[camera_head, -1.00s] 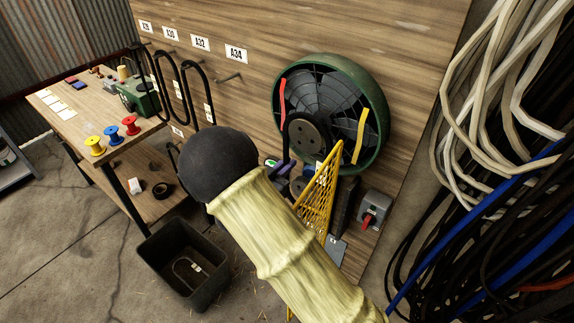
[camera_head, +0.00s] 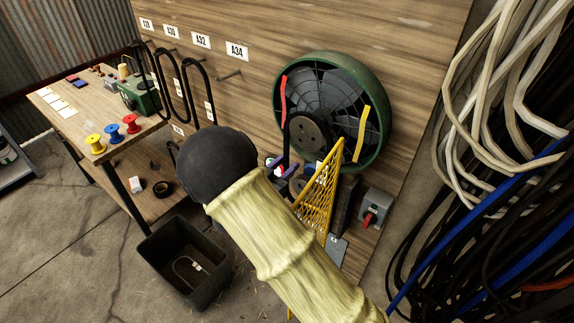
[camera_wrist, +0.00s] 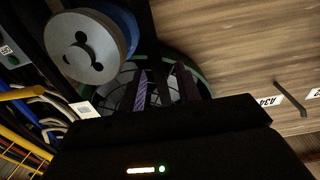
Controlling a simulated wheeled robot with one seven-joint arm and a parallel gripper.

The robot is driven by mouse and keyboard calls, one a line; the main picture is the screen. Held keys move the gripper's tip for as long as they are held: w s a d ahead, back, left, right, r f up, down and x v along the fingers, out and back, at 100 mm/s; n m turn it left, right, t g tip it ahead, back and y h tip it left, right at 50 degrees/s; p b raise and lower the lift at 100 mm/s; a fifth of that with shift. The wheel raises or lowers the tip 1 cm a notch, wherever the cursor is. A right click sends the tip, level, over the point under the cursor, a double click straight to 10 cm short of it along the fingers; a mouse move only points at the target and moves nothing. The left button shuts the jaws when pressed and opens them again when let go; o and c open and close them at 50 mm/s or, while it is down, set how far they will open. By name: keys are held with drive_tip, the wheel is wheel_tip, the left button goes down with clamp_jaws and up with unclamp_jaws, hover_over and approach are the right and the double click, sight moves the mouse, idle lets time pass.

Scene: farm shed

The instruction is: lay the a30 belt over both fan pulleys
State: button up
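The fan's upper pulley (camera_head: 308,128) is dark and sits at the hub of the green-rimmed fan (camera_head: 384,100). A dark strip, possibly the belt, runs down from its left side (camera_head: 286,140); I cannot tell whether it is the A30 belt or whether it touches the lower pulley. The lower pulley (camera_wrist: 84,48) is a silver disc before a blue motor in the wrist view; the head view largely hides it. My gripper (camera_head: 281,164) is below the fan hub, partly behind my arm. Its purple fingers (camera_wrist: 162,90) stand apart, with dark fan parts visible between them.
A yellow mesh guard (camera_head: 318,188) stands just right of my gripper. A grey switch box (camera_head: 376,203) is low on the board. Black belts (camera_head: 207,101) hang left; the A34 peg (camera_head: 228,76) is empty. A black bin (camera_head: 165,258) stands on the floor.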

drive_tip(key=b+v, duration=0.4)
drive_tip(key=v, duration=1.2)
drive_tip(key=shift+s+a, duration=0.15)
drive_tip(key=shift+s, duration=0.1)
drive_tip(key=shift+s+a, duration=0.1)
drive_tip(key=v, duration=0.9)
drive_tip(key=shift+s+a+p, duration=0.2)
drive_tip(key=shift+a+p, duration=0.05)
drive_tip(key=shift+p, duration=0.1)
idle(0.4)
